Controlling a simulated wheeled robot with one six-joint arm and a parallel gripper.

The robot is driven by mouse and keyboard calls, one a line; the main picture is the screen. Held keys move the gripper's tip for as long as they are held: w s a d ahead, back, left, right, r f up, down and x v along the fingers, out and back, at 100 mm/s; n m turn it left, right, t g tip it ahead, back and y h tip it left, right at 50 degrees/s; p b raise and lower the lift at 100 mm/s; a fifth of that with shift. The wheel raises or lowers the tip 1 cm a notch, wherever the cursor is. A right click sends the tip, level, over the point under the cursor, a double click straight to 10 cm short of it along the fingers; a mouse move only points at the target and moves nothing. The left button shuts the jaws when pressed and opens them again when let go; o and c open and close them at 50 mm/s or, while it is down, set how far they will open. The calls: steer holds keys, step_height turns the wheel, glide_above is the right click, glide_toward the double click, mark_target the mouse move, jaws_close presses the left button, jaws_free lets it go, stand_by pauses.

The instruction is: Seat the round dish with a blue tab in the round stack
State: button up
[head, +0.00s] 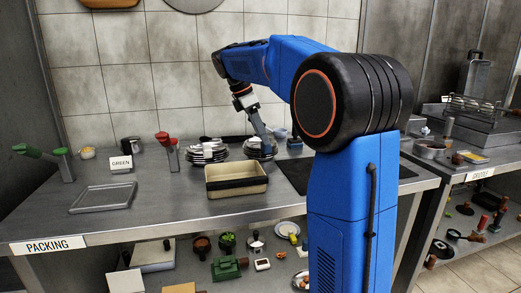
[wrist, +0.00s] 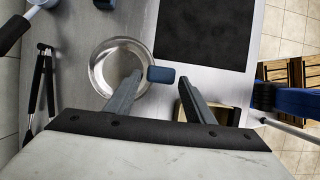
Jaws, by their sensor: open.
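The round dish (wrist: 118,68) is a shallow, shiny metal bowl in the wrist view, and it looks empty. Its blue tab (wrist: 161,74) sticks out from the rim on the right. My gripper (wrist: 160,79) is open, with its fingertips on either side of the tab as seen in the wrist view; I cannot tell whether they touch it. In the head view my gripper (head: 268,150) points down at the back of the counter and partly hides what is there. Two round stacks stand there, one at left (head: 208,154) and one beside my gripper (head: 254,152).
A beige rectangular container (head: 237,187) stands in front of the stacks. A dark mat (wrist: 207,30) lies to the right of the dish. A grey tray (head: 103,198), a GREEN sign (head: 121,163) and red-topped tongs (head: 167,150) are at left.

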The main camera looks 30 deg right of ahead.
steer(key=shift+w+v, duration=0.15)
steer(key=shift+v, duration=0.85)
steer(key=shift+w+v, duration=0.2)
steer(key=shift+v, duration=0.8)
steer(key=shift+o, duration=0.5)
steer(key=shift+d, duration=0.1)
steer(key=o, duration=0.4)
steer(key=shift+o, duration=0.2)
